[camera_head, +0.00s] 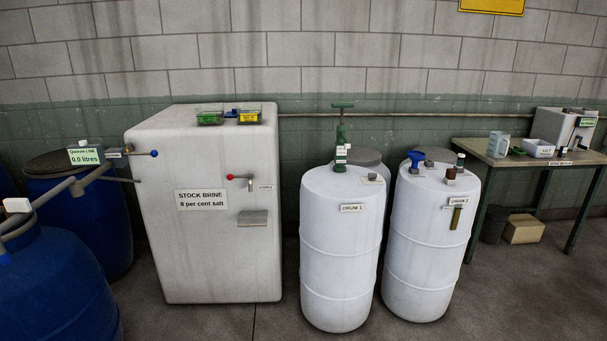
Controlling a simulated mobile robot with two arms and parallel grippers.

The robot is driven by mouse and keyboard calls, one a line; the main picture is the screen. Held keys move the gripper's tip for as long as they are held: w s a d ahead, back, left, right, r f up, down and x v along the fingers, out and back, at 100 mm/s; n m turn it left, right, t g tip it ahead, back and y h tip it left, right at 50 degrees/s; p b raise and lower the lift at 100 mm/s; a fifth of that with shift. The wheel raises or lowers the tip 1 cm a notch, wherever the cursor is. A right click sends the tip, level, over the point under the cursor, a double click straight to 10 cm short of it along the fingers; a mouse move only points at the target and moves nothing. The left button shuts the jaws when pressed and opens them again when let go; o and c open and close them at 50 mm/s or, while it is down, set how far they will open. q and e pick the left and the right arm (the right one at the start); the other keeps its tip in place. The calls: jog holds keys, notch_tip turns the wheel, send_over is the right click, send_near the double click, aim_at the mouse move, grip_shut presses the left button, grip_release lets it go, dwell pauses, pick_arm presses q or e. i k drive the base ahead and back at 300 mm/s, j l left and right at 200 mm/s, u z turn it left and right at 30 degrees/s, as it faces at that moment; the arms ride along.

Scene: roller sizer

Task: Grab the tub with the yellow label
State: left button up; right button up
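The tub with the yellow label (249,117) is small and sits on top of the big white stock brine tank (235,150), near its back right corner. Its yellow label faces me. A similar tub with a green label (210,117) stands to its left on the same tank top. Something small and blue (231,112) shows between the two tubs. Neither of my grippers is in view.
Two white drums (340,255) (425,245) stand right of the tank, with fittings on top. A bench (485,152) with several items is at the right. Blue barrels (60,285) and a grey pipe (50,193) are at the left. Some front floor is clear.

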aim_at(248, 113)
jog(key=i+l, duration=0.1)
jog(key=i, duration=2.1)
jog(key=j+u, duration=0.05)
jog(key=j, duration=0.05)
